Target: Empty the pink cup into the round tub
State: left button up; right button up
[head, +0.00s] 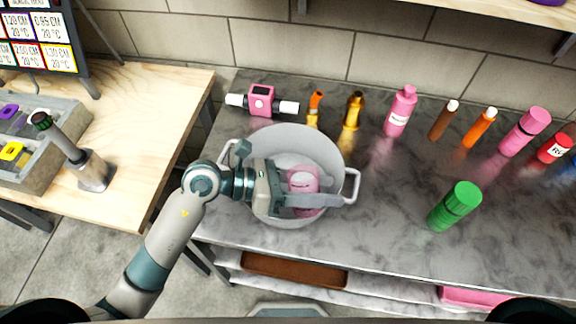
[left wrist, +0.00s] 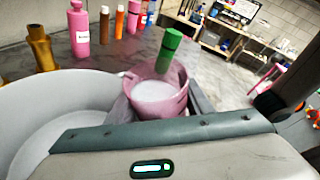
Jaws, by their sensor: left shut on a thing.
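The round tub (head: 265,147) is a pale grey pot with two side handles on the marble counter. My left gripper (head: 308,190) is over the tub and shut on the pink cup (head: 303,180), which is partly hidden by the gripper. In the left wrist view the pink cup (left wrist: 157,92) sits between the fingers, with its mouth visible and a whitish content inside. The round tub (left wrist: 62,88) fills the left of that view, with a pale interior; I cannot tell whether it holds anything. My right gripper is not in view.
A green bottle (head: 455,206) stands to the right of the tub. Behind stand a pink bottle (head: 400,111), a gold bottle (head: 353,111) and a pink-and-white device (head: 262,102). A wooden table (head: 150,95) with a grey tray (head: 50,165) is at the left.

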aim_at(317, 175)
pick_arm(q)
jog(key=shift+w+f+n, duration=0.1)
jog(key=shift+w+n, duration=0.15)
jog(key=shift+n, duration=0.15)
jog(key=shift+w+a+f+n+g+h+b, duration=0.2)
jog(key=shift+w+f+n+g+h+b, duration=0.1)
jog(key=shift+w+f+n+h, duration=0.15)
dwell(0.4)
jog(key=shift+w+r+n+h+p, duration=0.15)
jog(key=shift+r+n+h+p, duration=0.1)
jog(key=shift+r+n+p, duration=0.45)
dwell(0.4)
jog(key=shift+f+n+g+h, duration=0.3)
jog(key=shift+f+n+g, duration=0.1)
jog(key=shift+n, duration=0.35)
dwell(0.6)
jog(key=shift+r+n+h+p, duration=0.3)
jog(key=shift+r+n+p, duration=0.2)
jog(key=shift+n+p, duration=0.25)
dwell(0.7)
jog(key=shift+w+a+f+n+h, duration=0.1)
jog(key=shift+f+n+h, duration=0.2)
jog(key=shift+n, duration=0.55)
dwell(0.8)
jog(key=shift+w+a+r+n+p, duration=0.2)
jog(key=shift+w+r+n+p, duration=0.2)
jog(key=shift+w+n, duration=0.25)
dwell(0.5)
